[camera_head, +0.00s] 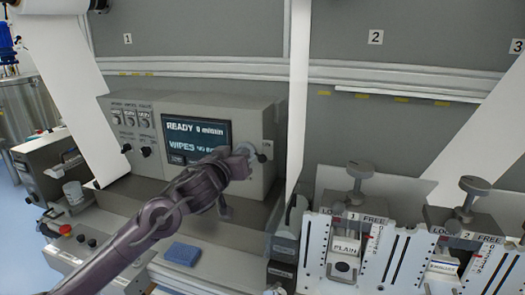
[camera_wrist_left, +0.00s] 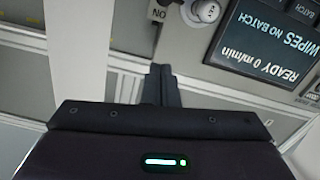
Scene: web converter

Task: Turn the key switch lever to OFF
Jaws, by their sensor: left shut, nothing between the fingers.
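The key switch (camera_head: 262,156) is on the right part of the grey control panel's front, right of its screen. My left gripper overlaps part of it in the head view, so its lever's position is hard to read. In the left wrist view, which is upside down, the switch's round pale body (camera_wrist_left: 207,10) is at the top edge, next to an ON label (camera_wrist_left: 158,14). My left gripper (camera_wrist_left: 160,84) is shut and empty, with its fingertips apart from the switch in that view. In the head view the left gripper (camera_head: 240,165) is in front of the panel. My right gripper is not in view.
The panel screen (camera_head: 196,135) reads READY 0 m/min and WIPES NO BATCH. Small knobs (camera_head: 146,152) are left of it. A blue block (camera_head: 182,254) lies on the ledge below. White units (camera_head: 345,245) marked LOCK and FREE stand at the right. A white web (camera_head: 85,100) hangs at left.

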